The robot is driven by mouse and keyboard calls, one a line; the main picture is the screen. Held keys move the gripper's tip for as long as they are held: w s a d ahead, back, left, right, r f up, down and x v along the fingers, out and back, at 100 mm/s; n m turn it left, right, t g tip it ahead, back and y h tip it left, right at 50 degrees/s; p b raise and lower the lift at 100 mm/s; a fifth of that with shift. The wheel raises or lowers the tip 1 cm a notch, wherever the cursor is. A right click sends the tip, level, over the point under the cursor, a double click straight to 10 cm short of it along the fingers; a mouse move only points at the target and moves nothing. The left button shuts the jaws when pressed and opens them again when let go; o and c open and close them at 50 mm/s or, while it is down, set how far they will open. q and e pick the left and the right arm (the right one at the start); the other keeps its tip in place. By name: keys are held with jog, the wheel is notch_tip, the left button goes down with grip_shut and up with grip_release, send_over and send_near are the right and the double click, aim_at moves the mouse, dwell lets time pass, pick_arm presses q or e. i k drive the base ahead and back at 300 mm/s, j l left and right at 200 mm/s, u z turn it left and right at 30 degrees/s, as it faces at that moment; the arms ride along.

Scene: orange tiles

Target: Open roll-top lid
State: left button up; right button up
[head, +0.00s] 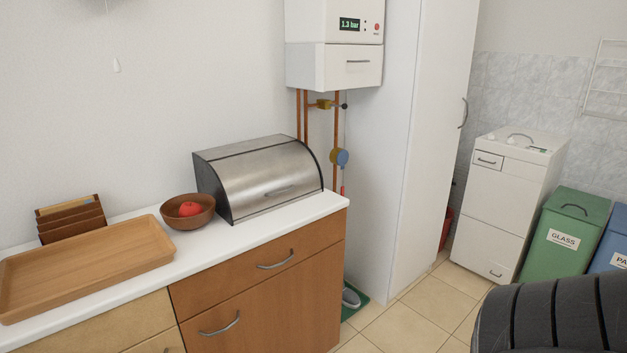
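A bread box with a curved brushed-metal roll-top lid (265,180) stands on the white counter in the head view, left of the middle. Its lid is down and covers the front, with a small bar handle (279,191) low on it. The box has dark side panels and a dark back strip on top. Neither of my grippers shows in the head view, and nothing touches the lid.
On the white counter (225,233), a wooden bowl (170,216) with a red item stands left of the box. A wooden tray (85,267) and a letter rack (70,222) are further left. A dark ribbed shape fills the lower right corner.

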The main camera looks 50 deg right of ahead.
aim_at(255, 182)
jog(key=z, duration=1.35)
jog(key=i+l+u, duration=0.3)
jog(key=i+l, duration=0.2)
jog(key=i+l+u, duration=0.15)
jog(key=l, duration=0.3)
jog(key=i+l+u, duration=0.35)
jog(key=i+l, duration=0.15)
jog(key=l, duration=0.25)
